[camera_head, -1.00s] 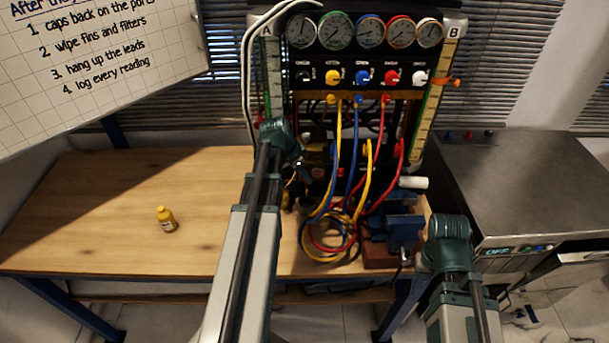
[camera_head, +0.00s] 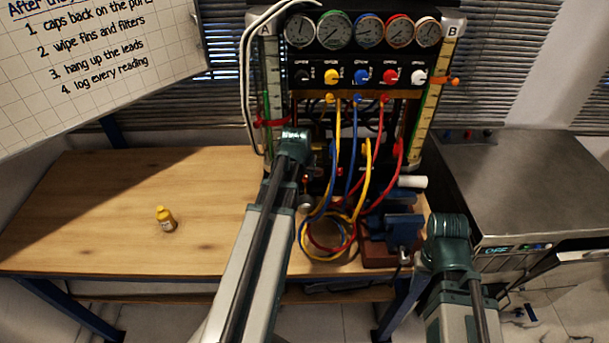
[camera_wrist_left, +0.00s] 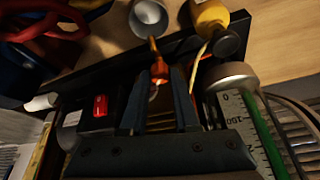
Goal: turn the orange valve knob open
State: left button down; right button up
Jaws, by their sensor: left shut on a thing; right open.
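In the left wrist view the orange valve knob (camera_wrist_left: 157,68) shows as a small tapered orange piece between my left gripper's fingertips. My left gripper (camera_wrist_left: 160,82) is shut on it, with a dark finger on each side. The lower part of the knob is hidden between the fingers. In the head view the left wrist covers the lower left of the gauge rig (camera_head: 385,55), hiding the jaws and the knob. Another orange piece (camera_head: 455,81) sticks out beside column B. My right arm is low at the right of the head view; its jaws do not show.
Yellow, blue and red hoses (camera_head: 348,150) hang in loops beside the left wrist. A blue vise (camera_head: 404,229) stands at the bench's right end. A metal cabinet (camera_head: 530,180) is at the right.

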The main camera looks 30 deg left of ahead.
pick_arm(q)
jog(key=shift+d+n+y, duration=0.1)
jog(key=shift+n+y, duration=0.3)
jog(key=shift+n, duration=0.8)
jog(key=shift+g, duration=0.3)
jog(key=c, duration=0.9)
grip_release()
jog(key=shift+r, duration=0.1)
jog(key=p+v, duration=1.2)
jog(key=v, duration=0.1)
jog(key=shift+s+d+r+p, duration=0.2)
jog(key=shift+r+p, duration=0.05)
jog(key=shift+p, duration=0.1)
